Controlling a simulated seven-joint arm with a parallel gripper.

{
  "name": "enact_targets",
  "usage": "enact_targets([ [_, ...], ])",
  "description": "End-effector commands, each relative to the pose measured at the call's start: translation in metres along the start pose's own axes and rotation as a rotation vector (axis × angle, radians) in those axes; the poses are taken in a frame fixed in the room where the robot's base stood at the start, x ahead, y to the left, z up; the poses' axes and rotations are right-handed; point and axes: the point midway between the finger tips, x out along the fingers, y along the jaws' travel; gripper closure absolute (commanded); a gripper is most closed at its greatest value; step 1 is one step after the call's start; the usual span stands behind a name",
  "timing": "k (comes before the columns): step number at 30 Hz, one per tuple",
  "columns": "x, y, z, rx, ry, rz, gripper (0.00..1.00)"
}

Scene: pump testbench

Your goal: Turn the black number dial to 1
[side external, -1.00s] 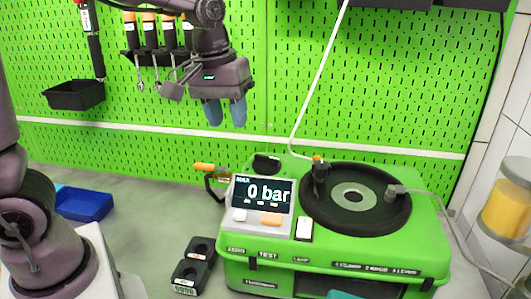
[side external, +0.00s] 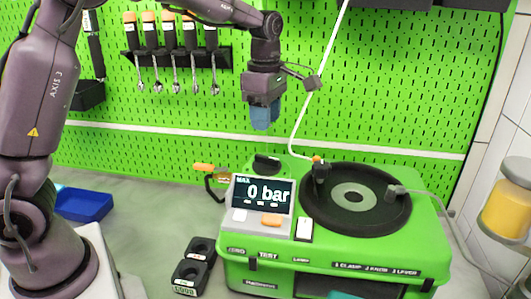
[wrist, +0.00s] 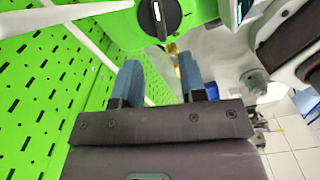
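The black dial (side external: 266,163) sits on the back left of the green pump bench (side external: 345,258), behind the display. In the wrist view the dial (wrist: 160,17) is a round black knob with a raised grip and a white pointer line, at the top centre. I cannot read its numbers. My gripper (side external: 264,120) hangs above the dial, fingers down, clear of it. In the wrist view the two blue fingers of my gripper (wrist: 160,72) are apart with nothing between them, so it is open.
The display (side external: 262,194) reads 0 bar. A black round plate (side external: 385,215) lies on the bench top, right of the display. A white hose (side external: 318,85) rises just right of my gripper. An orange-handled valve (side external: 205,167) sticks out left of the dial.

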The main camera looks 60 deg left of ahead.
Motion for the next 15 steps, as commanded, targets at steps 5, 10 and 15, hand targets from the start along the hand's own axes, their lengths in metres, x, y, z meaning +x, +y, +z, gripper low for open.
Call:
enact_targets([
  [5,0.041,-0.001,0.000,0.000,0.002,-0.006,0.62],
  [10,0.069,-0.001,0.000,0.001,0.001,-0.003,0.62],
  [15,0.084,-0.001,0.000,0.002,0.000,-0.001,0.62],
])
